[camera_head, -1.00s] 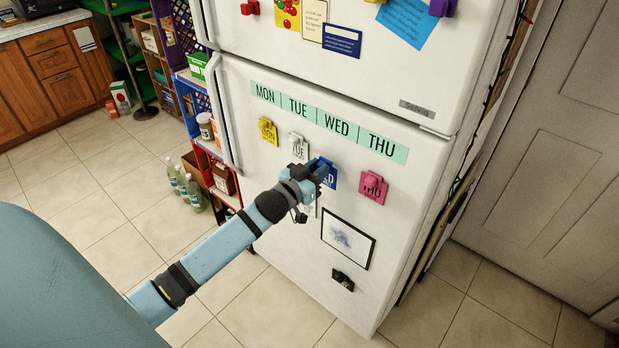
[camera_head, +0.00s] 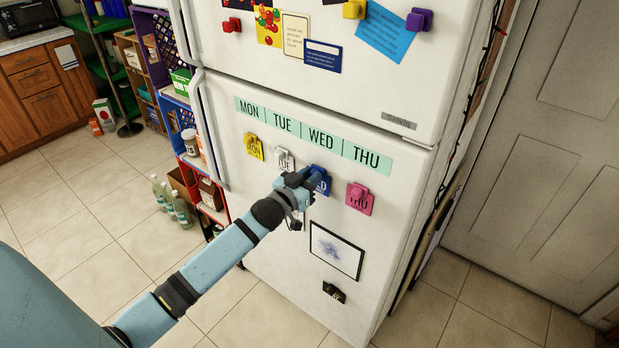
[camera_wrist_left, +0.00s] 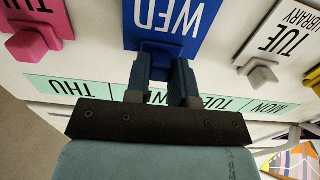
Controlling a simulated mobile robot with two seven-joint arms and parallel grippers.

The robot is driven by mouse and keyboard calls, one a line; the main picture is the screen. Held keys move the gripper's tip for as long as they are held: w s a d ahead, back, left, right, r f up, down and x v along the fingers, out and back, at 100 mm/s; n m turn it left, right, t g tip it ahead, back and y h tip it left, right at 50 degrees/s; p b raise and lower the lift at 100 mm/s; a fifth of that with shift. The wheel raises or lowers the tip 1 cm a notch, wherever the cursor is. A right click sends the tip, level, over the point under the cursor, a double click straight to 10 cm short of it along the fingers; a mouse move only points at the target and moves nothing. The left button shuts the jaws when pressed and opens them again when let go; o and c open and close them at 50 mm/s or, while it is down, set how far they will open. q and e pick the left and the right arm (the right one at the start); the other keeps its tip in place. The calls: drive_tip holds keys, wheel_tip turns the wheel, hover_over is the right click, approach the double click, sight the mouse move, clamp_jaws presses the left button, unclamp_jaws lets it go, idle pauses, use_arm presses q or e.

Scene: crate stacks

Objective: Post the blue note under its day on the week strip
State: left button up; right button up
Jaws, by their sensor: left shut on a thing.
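The blue note (camera_head: 322,184), marked WED, is on the white fridge door below the WED part of the green week strip (camera_head: 312,136). The note also shows large in the left wrist view (camera_wrist_left: 195,22), upside down, with a blue magnet clip (camera_wrist_left: 160,48) at its edge. My left gripper (camera_head: 308,178) is at the note, its fingers (camera_wrist_left: 162,80) shut on the blue clip. In the head view the gripper hides part of the note. My right gripper is in neither view.
The yellow MON note (camera_head: 253,147) and white TUE note (camera_head: 284,160) hang to the left, and the pink THU note (camera_head: 359,199) to the right. A framed picture (camera_head: 336,250) and black clip (camera_head: 334,292) are below. Crate shelves (camera_head: 186,130) stand left of the fridge.

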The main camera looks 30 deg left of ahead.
use_arm(q)
drive_tip(key=shift+w, duration=0.25)
idle(0.7)
drive_tip(key=shift+r, duration=0.1)
idle(0.4)
drive_tip(key=o, duration=0.8)
drive_tip(key=shift+w, duration=0.1)
drive_tip(key=s+p, duration=0.1)
drive_tip(key=s, duration=0.1)
drive_tip(key=s+p, duration=0.1)
drive_tip(key=s, duration=0.1)
drive_tip(key=s+p, duration=0.1)
drive_tip(key=s, duration=0.2)
drive_tip(key=shift+a+p, duration=0.25)
drive_tip(key=shift+p, duration=0.1)
